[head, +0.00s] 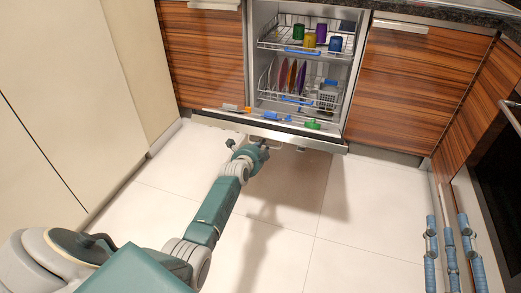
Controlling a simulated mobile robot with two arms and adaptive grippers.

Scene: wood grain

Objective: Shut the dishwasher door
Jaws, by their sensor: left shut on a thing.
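The dishwasher (349,75) stands open between wood-grain cabinet fronts. Its door (325,145) is swung down and out, seen strongly foreshortened, with its inner side facing up. My left gripper (262,146) reaches in from the lower left and is shut at the door's front edge, left of its middle. The jaws are small here, and I cannot tell exactly which part of the edge or handle they grip. My right gripper is not in view.
The upper rack (270,45) holds cups; the lower rack (267,95) holds plates and a cutlery basket (328,96). Both racks appear inside the cavity. Pale floor tiles (300,220) in front are clear. Blue-grey upright bars (450,250) and an oven (500,150) are at right.

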